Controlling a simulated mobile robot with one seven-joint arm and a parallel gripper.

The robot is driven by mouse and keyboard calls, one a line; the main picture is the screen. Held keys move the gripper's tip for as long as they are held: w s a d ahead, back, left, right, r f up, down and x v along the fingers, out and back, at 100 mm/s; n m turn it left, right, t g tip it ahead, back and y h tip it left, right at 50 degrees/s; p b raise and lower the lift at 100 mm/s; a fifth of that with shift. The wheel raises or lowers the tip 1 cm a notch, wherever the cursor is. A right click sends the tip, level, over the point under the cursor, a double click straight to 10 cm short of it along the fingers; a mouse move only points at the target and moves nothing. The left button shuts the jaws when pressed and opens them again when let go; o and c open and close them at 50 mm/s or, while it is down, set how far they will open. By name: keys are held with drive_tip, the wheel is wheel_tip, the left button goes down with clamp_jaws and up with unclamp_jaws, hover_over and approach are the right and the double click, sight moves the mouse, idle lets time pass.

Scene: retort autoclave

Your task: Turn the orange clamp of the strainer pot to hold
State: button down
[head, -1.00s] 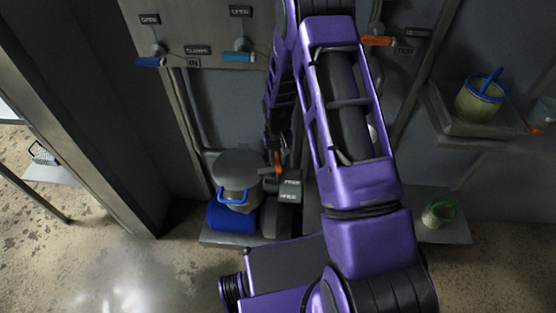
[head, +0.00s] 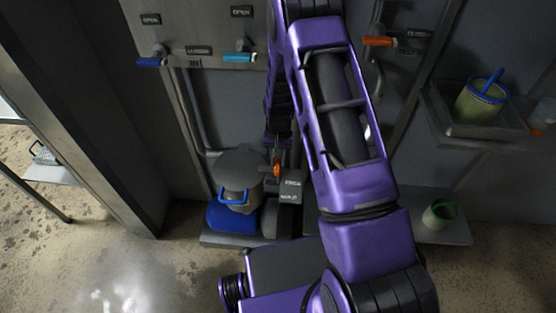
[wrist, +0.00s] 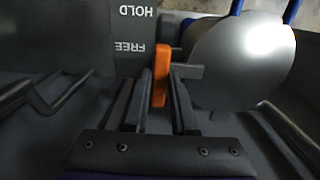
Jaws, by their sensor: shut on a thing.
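The orange clamp (wrist: 161,75) stands between the two fingers of my gripper (wrist: 158,100) in the wrist view, and the gripper is shut on it. The clamp (head: 277,169) also shows in the head view, just right of the strainer pot (head: 240,168), a grey lidded pot with a blue handle. The pot's round grey lid (wrist: 238,55) fills the upper right of the wrist view. A dark label plate (head: 290,189) reading HOLD and FREE is beside the clamp; in the wrist view the clamp is next to the word FREE. In the head view my arm partly hides the gripper.
A blue rounded object (head: 228,218) lies below the pot on a low shelf. Blue levers (head: 238,57) and another orange lever (head: 378,42) are on the panel above. A green cup (head: 440,213) stands on a ledge at right. A blue-rimmed container (head: 482,98) stands above it.

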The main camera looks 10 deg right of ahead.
sight(278, 163)
drive_tip(key=c, duration=0.7)
unclamp_jaws()
drive_tip(key=shift+r, duration=0.1)
wheel_tip(278, 163, up, 17)
drive_tip(key=p, duration=0.2)
drive_tip(key=shift+r+p, duration=0.1)
drive_tip(key=shift+p, duration=0.25)
